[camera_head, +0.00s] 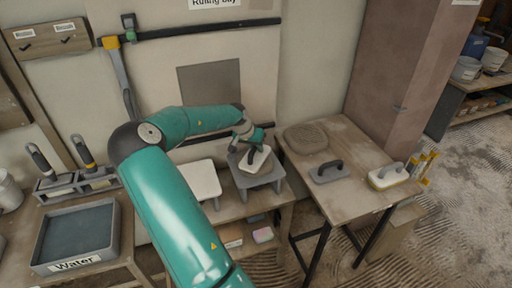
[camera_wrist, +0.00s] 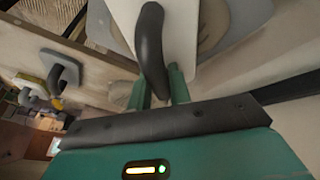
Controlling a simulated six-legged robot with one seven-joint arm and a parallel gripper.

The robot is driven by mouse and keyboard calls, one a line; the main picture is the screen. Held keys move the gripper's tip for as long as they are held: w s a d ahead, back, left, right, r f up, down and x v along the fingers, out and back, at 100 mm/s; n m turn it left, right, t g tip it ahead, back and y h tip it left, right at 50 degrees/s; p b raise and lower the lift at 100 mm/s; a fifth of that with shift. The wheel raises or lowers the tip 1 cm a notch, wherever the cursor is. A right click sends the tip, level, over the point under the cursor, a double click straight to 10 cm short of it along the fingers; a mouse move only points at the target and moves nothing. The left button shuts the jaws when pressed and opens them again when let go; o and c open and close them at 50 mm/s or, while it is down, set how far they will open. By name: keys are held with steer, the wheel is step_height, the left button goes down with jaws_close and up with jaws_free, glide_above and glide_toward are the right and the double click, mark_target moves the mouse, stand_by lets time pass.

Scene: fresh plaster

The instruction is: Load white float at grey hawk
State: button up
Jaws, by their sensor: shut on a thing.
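The white float (camera_head: 259,163) has a dark handle and a pale flat plate. My gripper (camera_head: 254,146) is shut on its handle; in the wrist view, the gripper fingers (camera_wrist: 159,86) stand on either side of the dark handle (camera_wrist: 149,45). The white float plate (camera_wrist: 183,32) lies over the grey hawk (camera_wrist: 256,18), a grey square plate on a stand in the head view (camera_head: 266,180). A tan round patch (camera_wrist: 214,28), apparently plaster, shows on the hawk beside the float. Whether the float touches it, I cannot tell.
A white hawk (camera_head: 201,181) stands left of the grey one. A water tray (camera_head: 80,235) and trowel rack (camera_head: 75,184) are at left. The right table (camera_head: 352,196) holds a tan slab (camera_head: 306,138), a grey float (camera_head: 329,173) and a pale float (camera_head: 388,177).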

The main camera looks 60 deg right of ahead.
steer(key=shift+f, duration=0.55)
stand_by(1.2)
steer(key=shift+r, duration=0.1)
steer(key=shift+r, duration=3.5)
steer(key=shift+w, duration=0.1)
